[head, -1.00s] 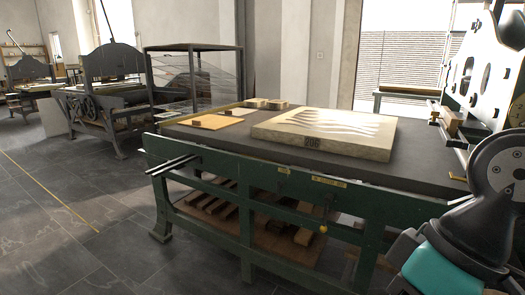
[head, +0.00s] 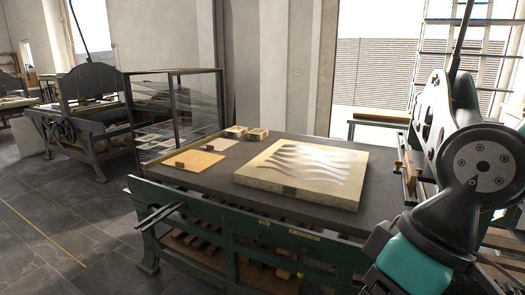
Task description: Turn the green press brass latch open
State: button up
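The green press (head: 195,215) has a dark flat bed with a thick pale stone (head: 263,187) on it. Small brass-coloured plates (head: 303,234) sit along its front rail. A small brass-coloured piece (head: 300,275) shows low on the front frame, near the bottom edge of the picture. It is too small to tell whether it is the latch or how it is turned. My arm covers the right end of the press front. My gripper's fingers are not in view.
A yellow sheet (head: 194,163) and small blocks (head: 256,134) lie on the bed's left side. A bar handle (head: 160,214) sticks out at the press's left end. The grey floor (head: 60,230) at left is open. A dark rack (head: 175,100) stands behind.

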aim_at(399, 164)
jog(key=z, duration=0.95)
jog(key=k, duration=0.55)
jog(key=u, duration=0.85)
jog(key=i, duration=0.7)
jog(key=u, duration=0.5)
jog(key=i, duration=0.9)
jog(key=z, duration=0.8)
jog(key=i, duration=0.65)
jog(key=z, duration=0.6)
